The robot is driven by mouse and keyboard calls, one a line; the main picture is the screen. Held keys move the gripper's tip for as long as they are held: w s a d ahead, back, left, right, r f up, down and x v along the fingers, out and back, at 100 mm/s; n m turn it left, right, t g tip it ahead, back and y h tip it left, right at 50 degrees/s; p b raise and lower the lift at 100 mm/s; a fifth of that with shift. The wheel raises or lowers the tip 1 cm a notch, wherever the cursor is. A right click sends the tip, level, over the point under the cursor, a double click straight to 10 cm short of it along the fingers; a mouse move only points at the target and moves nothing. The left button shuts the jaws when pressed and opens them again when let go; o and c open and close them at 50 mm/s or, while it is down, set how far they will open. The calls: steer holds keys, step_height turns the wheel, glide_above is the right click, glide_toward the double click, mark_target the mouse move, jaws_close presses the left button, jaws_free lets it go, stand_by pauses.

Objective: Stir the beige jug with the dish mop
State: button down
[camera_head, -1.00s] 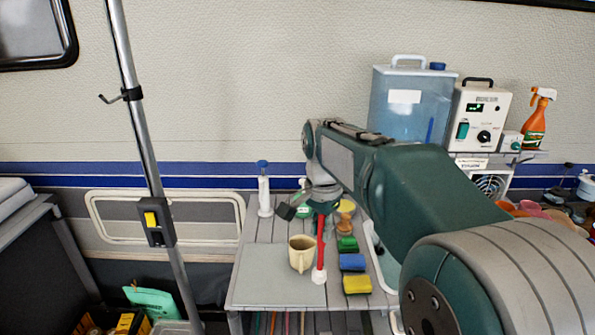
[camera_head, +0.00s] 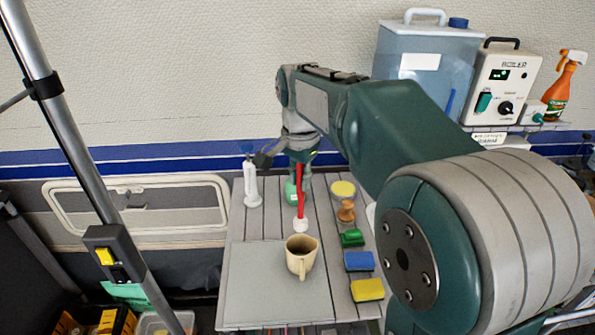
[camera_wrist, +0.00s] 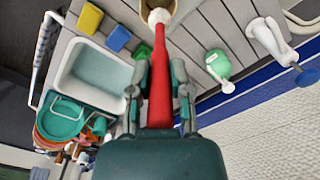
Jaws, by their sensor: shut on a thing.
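The dish mop has a red handle (camera_head: 300,185) and a white head (camera_head: 300,225). My gripper (camera_wrist: 158,95) is shut on the red handle, and the mop hangs roughly upright with its head down. The beige jug (camera_head: 302,262) stands upright on the slatted table, its handle towards the front. In the head view the mop head shows just behind and above the jug's rim. In the wrist view the white head (camera_wrist: 158,16) overlaps the jug's rim (camera_wrist: 171,20); the jug is mostly cut off. I cannot tell whether they touch.
A green bottle (camera_wrist: 218,64) and a white dispenser (camera_head: 252,185) stand behind the jug. A wooden-handled brush (camera_head: 346,212) and green, blue (camera_head: 359,261) and yellow (camera_head: 367,289) sponges line the right side. A grey board (camera_head: 262,285) lies clear at the front left.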

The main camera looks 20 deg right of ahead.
mark_target(301, 218)
steer(key=shift+f, duration=6.3)
steer(key=shift+d, duration=0.15)
